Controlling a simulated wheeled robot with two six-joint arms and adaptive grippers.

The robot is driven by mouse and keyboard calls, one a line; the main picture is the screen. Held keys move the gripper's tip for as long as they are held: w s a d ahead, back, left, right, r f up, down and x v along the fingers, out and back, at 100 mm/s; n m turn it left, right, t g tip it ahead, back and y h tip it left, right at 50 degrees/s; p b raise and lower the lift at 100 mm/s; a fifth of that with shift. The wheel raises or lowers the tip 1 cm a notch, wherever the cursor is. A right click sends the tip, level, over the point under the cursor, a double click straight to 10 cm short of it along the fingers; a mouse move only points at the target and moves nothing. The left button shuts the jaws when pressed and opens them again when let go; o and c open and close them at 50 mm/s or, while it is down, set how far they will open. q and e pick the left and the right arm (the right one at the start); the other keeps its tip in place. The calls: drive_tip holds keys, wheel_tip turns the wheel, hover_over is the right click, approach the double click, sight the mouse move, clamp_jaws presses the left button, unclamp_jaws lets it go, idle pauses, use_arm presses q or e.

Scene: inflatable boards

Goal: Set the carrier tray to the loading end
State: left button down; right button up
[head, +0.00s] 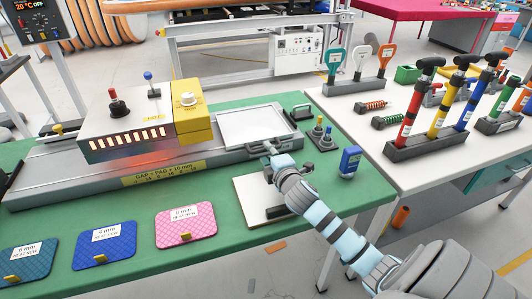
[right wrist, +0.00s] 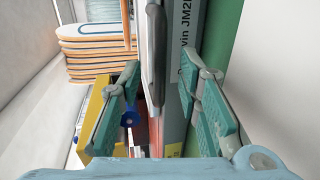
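The carrier tray (head: 257,125), a flat pale plate with a raised metal rim, sits at the right part of the long grey rail bed (head: 60,180), right of the yellow block. My right gripper (head: 270,148) is at the tray's front edge, pointing away from me. In the right wrist view the gripper (right wrist: 166,70) has its two teal-padded fingers well apart. My left gripper is out of view.
A grey heater box (head: 125,125) with a glowing slot and a yellow block (head: 190,110) stand over the rail. Small knobs (head: 318,130), a blue bottle (head: 350,162) and a white plate (head: 250,200) flank my arm.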

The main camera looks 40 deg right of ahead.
drive_tip(key=x, duration=0.3)
drive_tip(key=shift+d, duration=0.1)
drive_tip(key=shift+c, duration=0.3)
clamp_jaws()
